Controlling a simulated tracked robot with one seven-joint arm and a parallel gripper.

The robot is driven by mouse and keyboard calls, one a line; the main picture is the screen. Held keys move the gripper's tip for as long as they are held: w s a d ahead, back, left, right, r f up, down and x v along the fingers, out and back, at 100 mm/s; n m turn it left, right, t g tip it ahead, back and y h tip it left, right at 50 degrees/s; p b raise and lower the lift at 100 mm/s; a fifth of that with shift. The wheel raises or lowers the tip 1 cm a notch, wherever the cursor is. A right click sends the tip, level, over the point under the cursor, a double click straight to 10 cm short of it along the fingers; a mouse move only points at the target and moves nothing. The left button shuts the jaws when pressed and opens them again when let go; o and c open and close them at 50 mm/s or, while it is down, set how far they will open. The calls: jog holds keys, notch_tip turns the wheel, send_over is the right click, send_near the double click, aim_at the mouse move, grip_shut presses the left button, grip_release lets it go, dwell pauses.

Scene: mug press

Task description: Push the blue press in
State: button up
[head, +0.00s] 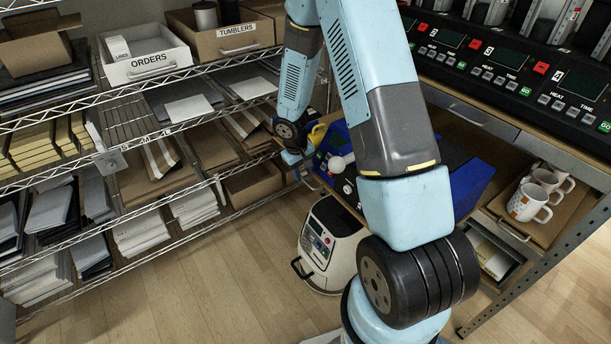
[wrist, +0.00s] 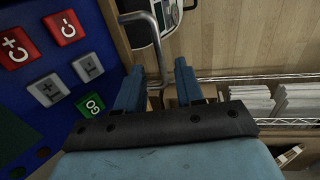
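The blue press (head: 475,180) stands on the bench, partly hidden behind my arm; its left part, with a white round knob (head: 337,164), shows left of the arm. In the wrist view its blue panel (wrist: 40,105) fills the left side, with red, grey and green GO buttons. My gripper (wrist: 160,68) is in the wrist view beside this panel, its two fingers apart. A bent grey metal bar (wrist: 158,45) runs down between the fingertips; I cannot tell if they touch it. In the head view the hand is small and its fingers are unclear, at the press's left end.
A white round machine (head: 330,240) stands on the floor below the bench. A wire shelf (head: 130,140) with boxes and packets is on the left. White mugs (head: 535,195) sit in a tray at right. Black heater units (head: 510,60) stand behind. Open wooden floor lies between.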

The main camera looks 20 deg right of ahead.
jog(key=shift+d+f, duration=0.2)
jog(key=shift+f, duration=0.95)
grip_shut()
jog(key=shift+w, duration=0.1)
dwell(0.5)
